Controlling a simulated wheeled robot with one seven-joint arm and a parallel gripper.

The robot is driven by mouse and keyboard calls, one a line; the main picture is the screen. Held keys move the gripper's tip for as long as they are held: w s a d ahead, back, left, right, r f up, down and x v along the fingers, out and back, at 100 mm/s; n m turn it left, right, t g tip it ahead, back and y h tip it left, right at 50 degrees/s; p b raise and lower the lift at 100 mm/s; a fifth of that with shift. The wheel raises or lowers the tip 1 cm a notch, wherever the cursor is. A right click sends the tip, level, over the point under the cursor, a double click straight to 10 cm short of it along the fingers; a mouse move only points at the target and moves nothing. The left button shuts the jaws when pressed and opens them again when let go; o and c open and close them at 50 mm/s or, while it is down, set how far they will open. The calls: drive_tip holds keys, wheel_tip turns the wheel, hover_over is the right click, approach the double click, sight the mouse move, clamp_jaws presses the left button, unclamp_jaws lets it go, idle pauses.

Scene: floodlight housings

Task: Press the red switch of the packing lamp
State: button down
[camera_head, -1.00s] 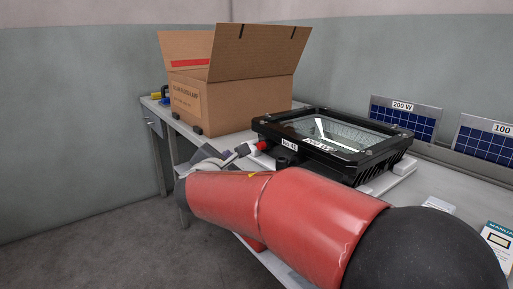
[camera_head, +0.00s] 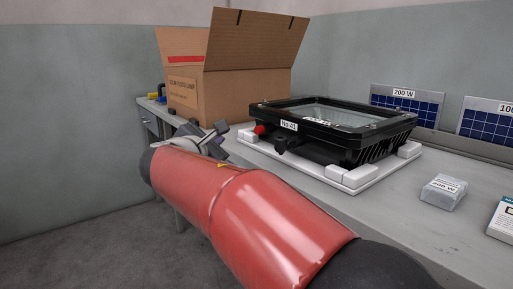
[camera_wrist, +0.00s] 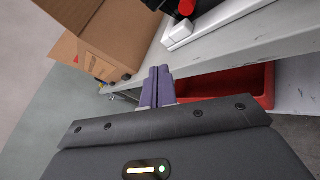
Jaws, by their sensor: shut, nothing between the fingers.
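The floodlight (camera_head: 345,117), a black housing with a glass top labelled No 41, lies on a white packing tray (camera_head: 352,178) on the bench. Its red switch (camera_head: 260,129) sticks out at its left end, and also shows at the top edge of the wrist view (camera_wrist: 187,7). My gripper (camera_head: 220,128) is left of the switch and apart from it, partly hidden behind my red arm. In the wrist view my gripper's purple fingers (camera_wrist: 156,76) are together and empty, below and left of the switch.
An open cardboard box (camera_head: 230,92) stands behind and left of the lamp. A red bin (camera_wrist: 228,84) sits under the bench edge. A small grey packet (camera_head: 443,192) and solar panels (camera_head: 406,104) are to the right. Bare bench lies in front of the tray.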

sight(259, 130)
drive_tip(key=shift+s+a+r+b, duration=0.15)
drive_tip(key=shift+s+a+b, duration=0.25)
drive_tip(key=shift+b, duration=0.1)
drive_tip(key=shift+d, duration=0.1)
drive_tip(key=shift+w+d, duration=0.8)
drive_tip(key=shift+d, duration=0.4)
drive_tip(key=shift+w+d, duration=0.85)
drive_tip(key=shift+d, duration=0.4)
drive_tip(key=shift+w+d, duration=0.8)
drive_tip(key=shift+d, duration=0.4)
drive_tip(key=shift+d, duration=0.1)
drive_tip(key=shift+w+d, duration=0.25)
drive_tip(key=shift+d, duration=0.05)
drive_tip(key=shift+w+d, duration=0.4)
drive_tip(key=shift+d, duration=0.3)
idle(0.6)
drive_tip(key=shift+s+a, duration=0.1)
drive_tip(key=shift+a, duration=0.05)
drive_tip(key=shift+s+a, duration=0.55)
drive_tip(key=shift+a, duration=0.25)
